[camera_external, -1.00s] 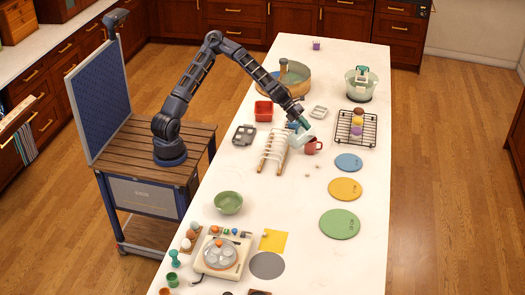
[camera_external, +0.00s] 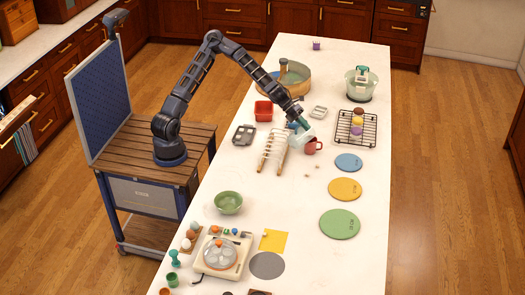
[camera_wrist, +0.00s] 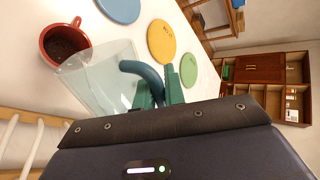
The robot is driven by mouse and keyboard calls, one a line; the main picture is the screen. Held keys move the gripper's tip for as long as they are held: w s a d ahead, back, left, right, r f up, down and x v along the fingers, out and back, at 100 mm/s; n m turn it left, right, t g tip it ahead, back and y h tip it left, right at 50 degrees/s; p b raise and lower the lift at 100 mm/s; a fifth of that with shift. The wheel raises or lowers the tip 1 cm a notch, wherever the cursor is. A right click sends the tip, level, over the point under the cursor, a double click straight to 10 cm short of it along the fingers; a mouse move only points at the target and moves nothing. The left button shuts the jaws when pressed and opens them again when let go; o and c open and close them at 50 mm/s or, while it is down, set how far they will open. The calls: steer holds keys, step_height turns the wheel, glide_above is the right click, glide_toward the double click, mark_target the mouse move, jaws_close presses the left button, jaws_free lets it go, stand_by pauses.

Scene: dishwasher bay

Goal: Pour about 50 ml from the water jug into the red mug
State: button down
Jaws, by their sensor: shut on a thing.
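The water jug (camera_wrist: 100,82) is clear with a blue-green handle. It is tilted, with its mouth end towards the red mug (camera_wrist: 65,44). My gripper (camera_wrist: 158,90) is shut on the jug's handle. In the external view the jug (camera_external: 303,134) hangs in my gripper (camera_external: 296,122) just left of the red mug (camera_external: 312,146), which stands upright on the white counter. The jug's lip overlaps the mug's rim in the wrist view. The mug's inside looks dark; I cannot tell its water level, nor see a stream clearly.
A dish rack (camera_external: 272,152) stands just left of the jug. A blue disc (camera_external: 348,162), a yellow disc (camera_external: 345,189) and a green disc (camera_external: 340,224) lie to the right. A wire rack (camera_external: 350,138) stands beyond the mug.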

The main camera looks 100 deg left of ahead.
mark_target(301, 134)
steer(key=shift+s+d+f+y, duration=0.15)
steer(key=shift+s+d, duration=0.1)
steer(key=shift+d, duration=0.15)
steer(key=shift+s+d+f+y, duration=0.1)
steer(key=shift+s+d+y, duration=0.1)
steer(key=shift+d, duration=0.15)
steer(key=shift+d, duration=0.1)
steer(key=shift+s+d+f+m+t+b, duration=0.15)
steer(key=shift+s+d+m+t+b, duration=0.15)
steer(key=shift+d+m+t+b, duration=0.15)
steer(key=shift+s+d+r+m+t+y+b, duration=0.1)
steer(key=shift+s+d+m+t+y+b, duration=0.3)
steer(key=shift+d, duration=0.25)
steer(key=shift+s+d+r+m+t+y+b, duration=0.1)
steer(key=shift+s+d+m+t+y+b, duration=0.2)
steer(key=shift+d+m+y+b, duration=0.25)
steer(key=s+d+f+m+t+y+b, duration=0.2)
steer(key=s+d+f+m+t+b, duration=0.1)
steer(key=d+m, duration=0.4)
steer(key=shift+s+d+t+y+b, duration=0.4)
steer(key=shift+s+t+b, duration=0.45)
steer(key=shift+s+t, duration=0.25)
steer(key=shift+w, duration=0.1)
